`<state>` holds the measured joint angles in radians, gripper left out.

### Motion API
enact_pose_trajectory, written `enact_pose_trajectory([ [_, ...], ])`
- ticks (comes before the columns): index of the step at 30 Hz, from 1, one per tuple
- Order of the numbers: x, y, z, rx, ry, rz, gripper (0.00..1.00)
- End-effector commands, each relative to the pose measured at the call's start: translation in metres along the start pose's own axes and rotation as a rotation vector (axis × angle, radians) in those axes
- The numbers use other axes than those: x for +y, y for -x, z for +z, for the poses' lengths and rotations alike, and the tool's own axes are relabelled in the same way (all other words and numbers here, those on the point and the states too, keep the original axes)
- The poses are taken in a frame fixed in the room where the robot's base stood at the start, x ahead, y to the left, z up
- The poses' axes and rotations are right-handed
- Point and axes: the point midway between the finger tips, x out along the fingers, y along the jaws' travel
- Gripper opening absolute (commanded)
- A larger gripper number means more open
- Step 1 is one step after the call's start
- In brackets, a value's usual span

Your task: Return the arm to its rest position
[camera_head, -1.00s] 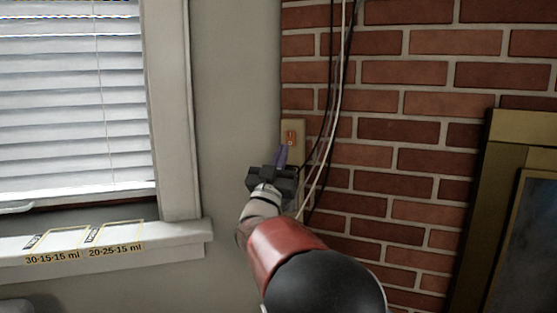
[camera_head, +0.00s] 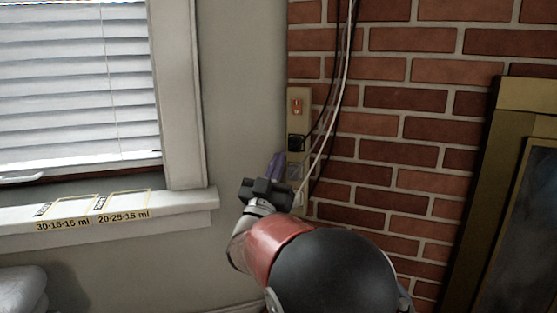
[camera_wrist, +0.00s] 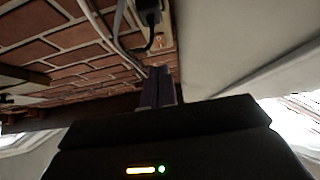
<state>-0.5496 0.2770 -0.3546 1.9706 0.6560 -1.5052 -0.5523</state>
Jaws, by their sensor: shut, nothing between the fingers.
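My gripper (camera_head: 275,163) is shut and empty in the head view, with its purple fingers pointing up. It is in front of the corner where the grey wall meets the brick wall, just below and left of a beige outlet plate (camera_head: 297,104). My red and black arm reaches up to it from the lower right. In the wrist view the closed fingers (camera_wrist: 160,72) stand together at the middle, with the outlet plate (camera_wrist: 159,42) and a black plug (camera_wrist: 150,14) beyond their tips. I cannot tell the exact gap to the wall.
Black and white cables (camera_head: 336,100) hang down the brick wall (camera_head: 405,125) near my gripper. A window sill (camera_head: 185,205) with two labelled outlines is at left, below the blinds (camera_head: 60,90). A brass-edged fireplace frame (camera_head: 490,190) stands at right. A grey rounded object (camera_head: 20,292) is at lower left.

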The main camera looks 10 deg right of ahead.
Motion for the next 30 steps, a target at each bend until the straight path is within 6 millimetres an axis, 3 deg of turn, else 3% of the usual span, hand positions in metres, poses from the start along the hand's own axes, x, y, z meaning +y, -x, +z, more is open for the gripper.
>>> enact_pose_trajectory([
  [8, 0.002, -0.004, -0.001, -0.020, -0.011, -0.012, 0.00],
  [13, 0.010, -0.016, 0.000, -0.190, -0.089, -0.131, 0.00],
  [17, 0.016, -0.009, -0.003, -0.405, -0.171, -0.289, 0.00],
  [23, 0.032, 0.042, -0.016, -0.748, -0.231, -0.519, 0.00],
  [26, 0.048, 0.082, -0.025, -0.924, -0.219, -0.612, 0.00],
  [30, 0.084, 0.146, -0.039, -1.176, -0.154, -0.702, 0.00],
])
